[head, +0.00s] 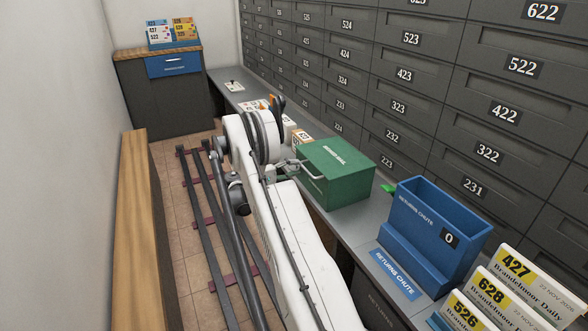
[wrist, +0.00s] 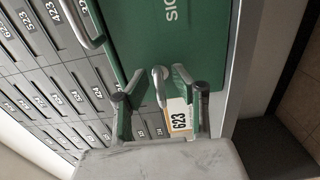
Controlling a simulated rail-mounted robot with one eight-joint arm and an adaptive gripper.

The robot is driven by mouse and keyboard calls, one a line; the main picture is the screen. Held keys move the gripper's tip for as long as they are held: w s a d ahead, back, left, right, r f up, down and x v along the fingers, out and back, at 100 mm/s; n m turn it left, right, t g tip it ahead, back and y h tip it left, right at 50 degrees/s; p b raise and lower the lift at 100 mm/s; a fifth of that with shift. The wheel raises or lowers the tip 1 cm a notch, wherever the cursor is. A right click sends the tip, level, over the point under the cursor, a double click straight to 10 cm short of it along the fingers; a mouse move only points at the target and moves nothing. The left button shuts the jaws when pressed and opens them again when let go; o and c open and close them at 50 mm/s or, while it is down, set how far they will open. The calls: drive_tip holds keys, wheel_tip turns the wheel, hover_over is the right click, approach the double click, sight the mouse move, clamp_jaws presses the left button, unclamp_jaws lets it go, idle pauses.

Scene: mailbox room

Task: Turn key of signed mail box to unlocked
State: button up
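The green signed mail box (head: 338,172) sits on the grey counter, with its lid shut and a silver handle on its side. It fills the upper middle of the wrist view (wrist: 135,38). I see a gap at each side, and cannot tell any contact. In the head view my arm mostly hides the gripper and the key.
A blue returns chute box (head: 432,228) stands on the counter at the right, with newspapers (head: 520,290) nearer. Numbered mailboxes (head: 400,75) line the wall behind. A white and yellow item marked 623 (wrist: 180,115) lies by the fingers. A wooden-topped bench (head: 138,220) stands at the left.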

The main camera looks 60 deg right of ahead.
drive_tip(key=v, duration=1.2)
drive_tip(key=shift+w+r, duration=0.1)
idle(0.4)
